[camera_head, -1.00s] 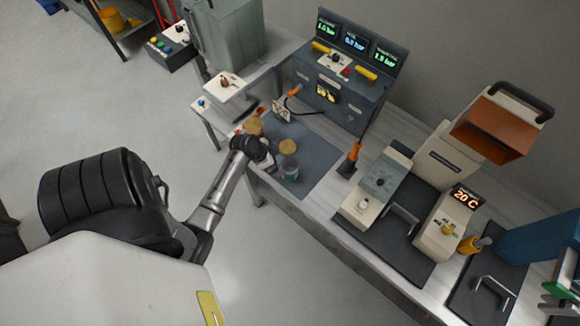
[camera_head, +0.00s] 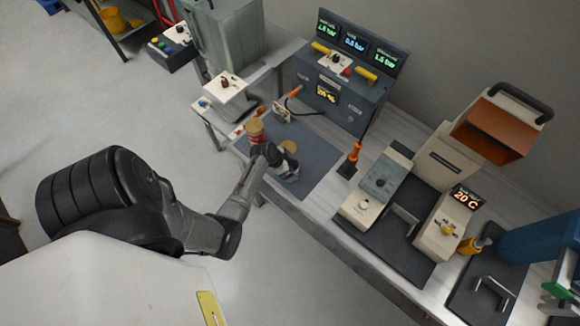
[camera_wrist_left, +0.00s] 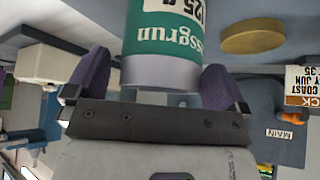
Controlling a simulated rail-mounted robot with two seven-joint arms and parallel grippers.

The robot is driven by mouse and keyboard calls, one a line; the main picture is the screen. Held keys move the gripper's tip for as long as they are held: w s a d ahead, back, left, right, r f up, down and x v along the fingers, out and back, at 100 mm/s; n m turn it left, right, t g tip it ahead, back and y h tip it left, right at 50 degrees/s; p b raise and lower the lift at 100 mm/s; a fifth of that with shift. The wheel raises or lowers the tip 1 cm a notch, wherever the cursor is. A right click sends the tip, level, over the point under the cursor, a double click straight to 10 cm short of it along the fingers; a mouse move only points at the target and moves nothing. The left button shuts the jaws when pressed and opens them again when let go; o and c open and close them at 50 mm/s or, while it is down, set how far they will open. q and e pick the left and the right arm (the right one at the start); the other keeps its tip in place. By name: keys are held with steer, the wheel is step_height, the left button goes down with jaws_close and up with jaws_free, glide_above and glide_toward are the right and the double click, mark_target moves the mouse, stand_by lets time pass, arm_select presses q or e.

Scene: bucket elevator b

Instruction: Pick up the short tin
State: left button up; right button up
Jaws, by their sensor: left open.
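Two tins stand on the dark mat (camera_head: 318,158). One, with a red and cream label (camera_head: 256,132), is at the left of the mat. The other tin (camera_head: 290,146), with a gold lid, is partly hidden behind my left gripper (camera_head: 277,160). In the left wrist view, a tin with a green and white label (camera_wrist_left: 165,45) fills the space between the two purple fingers of my left gripper (camera_wrist_left: 158,85). The fingers are open on either side of it. Whether they touch it I cannot tell. My right gripper is not in view.
A gold disc (camera_wrist_left: 255,38) shows beside the green tin in the left wrist view. A small sign (camera_head: 281,112) stands behind the tins. A grey console with displays (camera_head: 340,88) is at the back. An orange-handled tool (camera_head: 351,160) stands to the right.

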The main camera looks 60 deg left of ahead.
arm_select(q)
steer(key=shift+w+f, duration=0.1)
steer(key=shift+f, duration=0.05)
steer(key=c, duration=0.9)
